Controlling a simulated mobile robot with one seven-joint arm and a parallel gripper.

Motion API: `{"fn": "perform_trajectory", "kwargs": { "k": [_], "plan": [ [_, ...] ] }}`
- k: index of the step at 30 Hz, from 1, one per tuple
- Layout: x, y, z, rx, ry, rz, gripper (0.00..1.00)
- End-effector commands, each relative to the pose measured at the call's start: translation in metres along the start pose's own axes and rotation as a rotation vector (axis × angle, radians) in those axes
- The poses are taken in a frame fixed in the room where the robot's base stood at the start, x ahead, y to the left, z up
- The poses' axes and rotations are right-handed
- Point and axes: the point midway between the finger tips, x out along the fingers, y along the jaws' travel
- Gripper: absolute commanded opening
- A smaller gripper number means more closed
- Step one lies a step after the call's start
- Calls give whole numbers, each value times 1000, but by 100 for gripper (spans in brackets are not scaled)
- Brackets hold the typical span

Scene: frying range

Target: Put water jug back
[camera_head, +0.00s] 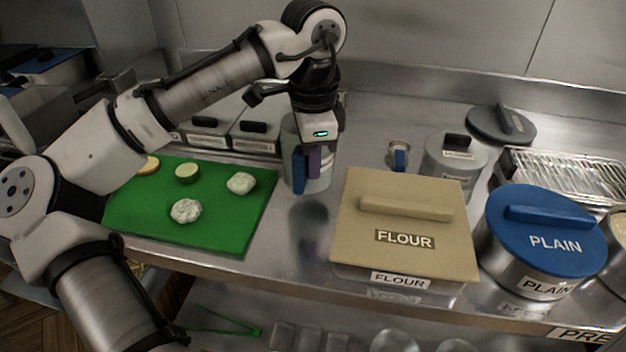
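The water jug (324,183) is a grey, slightly see-through cylinder with a blue upright part, likely its handle (298,174), on the near side. It is upright on or just above the steel counter, between the green board and the flour container; I cannot tell whether its base touches. My gripper (311,158) points down at the jug's near side, right at the blue part, with a purple-looking strip beside it. The gripper body covers much of the jug's upper part and rim. I cannot see clearly whether the fingers are closed on the handle.
A green cutting board (240,225) with several food pieces lies left. A tan-lidded flour container (366,244) and a blue-lidded pot (501,266) stand right. Behind are a small metal cup (400,147), a grey lidded pot (440,165) and a wire rack (560,165). Lidded pans (255,136) sit behind left.

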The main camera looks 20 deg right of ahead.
Motion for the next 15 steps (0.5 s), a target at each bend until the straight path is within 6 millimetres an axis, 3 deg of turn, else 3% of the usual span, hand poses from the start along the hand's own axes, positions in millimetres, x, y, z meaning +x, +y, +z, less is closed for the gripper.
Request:
{"fn": "perform_trajectory", "kwargs": {
  "k": [15],
  "plan": [
    [45, 0, 0, 0, 1, -1, 0]
  ]
}}
